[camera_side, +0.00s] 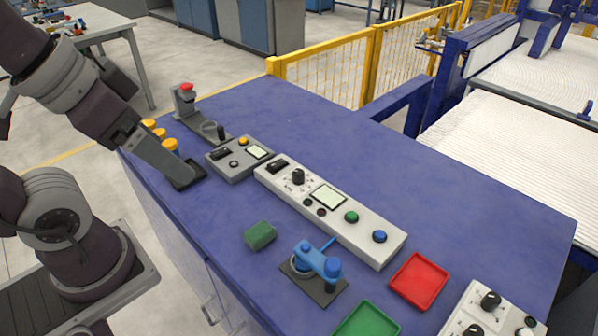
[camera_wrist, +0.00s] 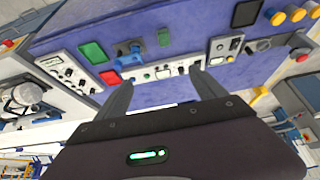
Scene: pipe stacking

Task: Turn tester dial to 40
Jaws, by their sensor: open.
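A long light-grey tester panel (camera_side: 368,232) lies on the blue table, with a black dial (camera_side: 298,176) near its left end. The dial's marks are too small to read. Beside the dial are a pale screen (camera_side: 328,197), a green button (camera_side: 351,216) and a blue button (camera_side: 379,236). The panel also shows in the wrist view. My gripper (camera_wrist: 160,76) is open there, with its two fingers apart and nothing visible between them. In the side view my gripper (camera_side: 180,172) appears at the left end of the table, well left of the dial.
A smaller box (camera_side: 236,168) with its own screen stands left of the panel. An emergency-stop box (camera_side: 184,103) and yellow knobs (camera_side: 170,144) are further left. In front are a green block (camera_side: 261,235) and a blue fixture (camera_side: 320,262). A red tray (camera_side: 418,281) lies right. The back is clear.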

